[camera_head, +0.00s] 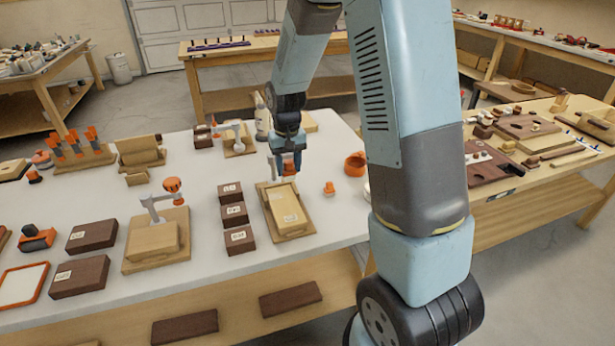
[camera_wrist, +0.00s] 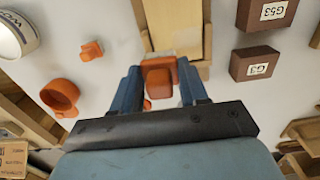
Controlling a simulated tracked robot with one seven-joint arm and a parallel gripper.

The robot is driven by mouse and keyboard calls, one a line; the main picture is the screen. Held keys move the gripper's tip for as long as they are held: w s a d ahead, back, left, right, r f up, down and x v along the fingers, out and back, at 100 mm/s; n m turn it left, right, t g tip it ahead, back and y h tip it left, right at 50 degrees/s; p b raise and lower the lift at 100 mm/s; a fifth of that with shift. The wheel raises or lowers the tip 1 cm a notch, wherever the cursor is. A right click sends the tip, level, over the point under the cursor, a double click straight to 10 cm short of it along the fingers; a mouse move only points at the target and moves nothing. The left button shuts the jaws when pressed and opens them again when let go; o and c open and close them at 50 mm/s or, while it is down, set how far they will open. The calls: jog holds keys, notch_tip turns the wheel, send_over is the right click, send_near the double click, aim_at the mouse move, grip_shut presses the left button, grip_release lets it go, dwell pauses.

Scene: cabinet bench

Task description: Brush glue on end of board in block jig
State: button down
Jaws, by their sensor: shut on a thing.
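A pale board (camera_head: 285,205) lies in a wooden block jig (camera_head: 298,233) near the right end of the white bench. In the wrist view the board (camera_wrist: 172,22) runs up from just beyond my fingertips. My gripper (camera_head: 291,165) is over the far end of the board. It is shut on an orange-handled tool, probably the brush (camera_wrist: 158,66), between the blue fingers in the wrist view. A pale strip at its far edge sits at or very near the board's end; contact is unclear. The gripper itself (camera_wrist: 160,88) hides part of the tool.
An orange cup (camera_head: 355,165) and a small orange piece (camera_head: 329,188) stand to the right of the jig. Labelled dark brown blocks (camera_head: 235,214) line its left side. A clamp fixture (camera_head: 160,235) stands further left.

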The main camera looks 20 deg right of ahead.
aim_at(284, 177)
jog(key=shift+a, duration=0.45)
jog(key=shift+d+f, duration=0.1)
jog(key=shift+d, duration=0.05)
jog(key=shift+w+f, duration=0.15)
jog(key=shift+f, duration=0.15)
jog(key=shift+w+a+f, duration=0.15)
jog(key=shift+w+f, duration=0.1)
jog(key=shift+f, duration=0.55)
jog(key=shift+w+a+f, duration=0.15)
jog(key=shift+w+f, duration=0.1)
jog(key=shift+f, duration=0.5)
jog(key=shift+f, duration=0.6)
jog(key=shift+a, duration=0.15)
jog(key=shift+a+r, duration=0.1)
jog(key=shift+a, duration=0.7)
jog(key=shift+a, duration=0.1)
